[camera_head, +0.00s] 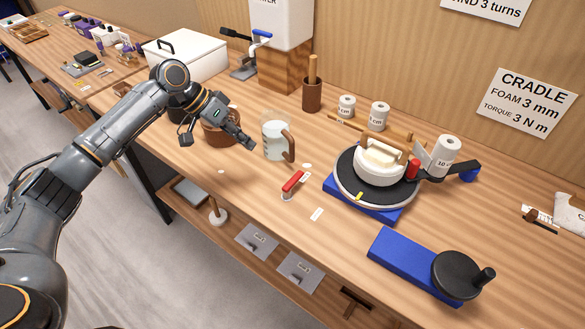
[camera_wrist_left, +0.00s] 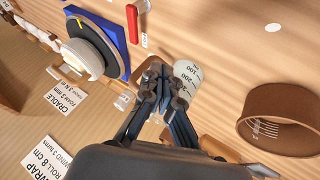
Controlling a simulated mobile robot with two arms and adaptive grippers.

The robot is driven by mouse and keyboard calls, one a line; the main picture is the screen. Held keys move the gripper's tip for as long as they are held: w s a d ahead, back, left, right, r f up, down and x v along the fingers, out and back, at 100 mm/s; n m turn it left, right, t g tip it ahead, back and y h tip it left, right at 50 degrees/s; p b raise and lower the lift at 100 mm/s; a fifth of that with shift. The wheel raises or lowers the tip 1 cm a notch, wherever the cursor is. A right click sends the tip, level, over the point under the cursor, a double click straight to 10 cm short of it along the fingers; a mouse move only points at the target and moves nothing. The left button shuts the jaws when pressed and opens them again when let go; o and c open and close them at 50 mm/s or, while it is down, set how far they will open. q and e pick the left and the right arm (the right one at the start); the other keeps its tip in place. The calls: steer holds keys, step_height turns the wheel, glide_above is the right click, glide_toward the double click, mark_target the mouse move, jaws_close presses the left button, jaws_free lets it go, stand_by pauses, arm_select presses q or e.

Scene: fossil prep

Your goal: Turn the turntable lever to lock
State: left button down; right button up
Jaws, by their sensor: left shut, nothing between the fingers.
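The turntable (camera_head: 348,190) is a round dark disc with a pale rim on a blue base. It carries a white round block with a tan handle. A red-handled lever (camera_head: 293,183) stands on the table to its left, with small white labels beside it. The red lever (camera_wrist_left: 132,22) also shows at the top of the left wrist view. My left gripper (camera_head: 250,144) is shut and empty, above the table by the measuring jug (camera_head: 273,140) and apart from the lever. Its fingertips (camera_wrist_left: 156,70) overlap the jug in the left wrist view. My right gripper is not in view.
A brown pot (camera_head: 218,132) stands behind my left gripper. White rolls (camera_head: 379,116) and a brown cup (camera_head: 312,96) stand at the back. A blue base with a black crank (camera_head: 458,275) lies at front right. Bare wood surrounds the lever at the front.

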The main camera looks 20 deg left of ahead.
mark_target(293, 185)
arm_select(q)
steer(key=p+x, duration=0.3)
steer(key=x, duration=0.6)
steer(key=shift+d+f, duration=0.15)
steer(key=shift+f, duration=0.2)
steer(key=d+p, duration=0.1)
steer(key=s+d+p, duration=0.1)
steer(key=d, duration=0.1)
steer(key=shift+s+d, duration=0.25)
steer(key=shift+d, duration=0.05)
steer(key=shift+w+f, duration=0.1)
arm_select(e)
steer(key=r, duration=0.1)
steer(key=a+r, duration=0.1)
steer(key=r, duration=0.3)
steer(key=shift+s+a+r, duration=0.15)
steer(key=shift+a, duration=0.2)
